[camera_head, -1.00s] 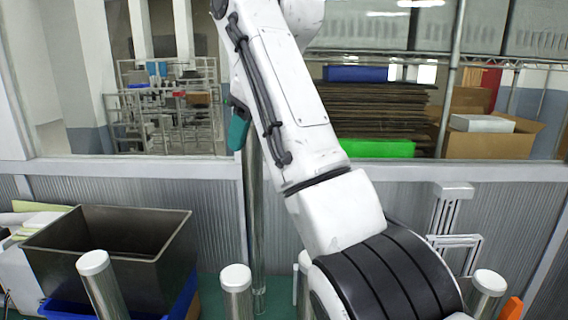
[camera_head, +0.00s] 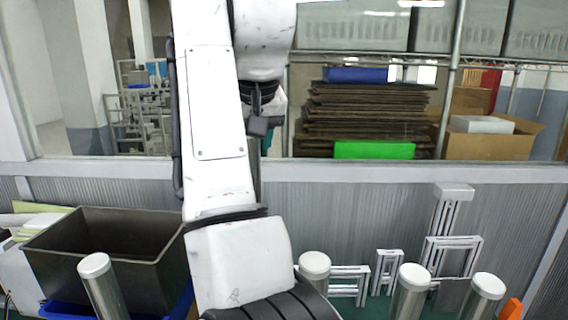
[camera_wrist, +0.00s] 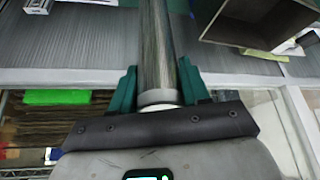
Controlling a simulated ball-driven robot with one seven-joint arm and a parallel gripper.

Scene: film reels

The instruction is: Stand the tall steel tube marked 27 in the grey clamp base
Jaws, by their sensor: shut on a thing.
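A long steel tube (camera_wrist: 155,45) is gripped between the teal fingers of my gripper (camera_wrist: 158,80) in the wrist view. Its pale end ring sits close to the palm, and the tube extends away past the top of the picture. In the head view my arm hides most of the tube; a narrow strip of it (camera_head: 257,178) shows beside the arm, apparently upright. Only a bit of teal gripper (camera_head: 277,112) shows behind the arm there. No number 27 can be read. I cannot make out the grey clamp base in either view.
Several white-capped steel posts stand along the front, at left (camera_head: 95,270), middle (camera_head: 314,266) and right (camera_head: 413,280). A dark open bin (camera_head: 60,262) stands at the left. Metal frames (camera_head: 450,245) lean on the ribbed wall at right. A window ledge (camera_head: 400,172) runs behind.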

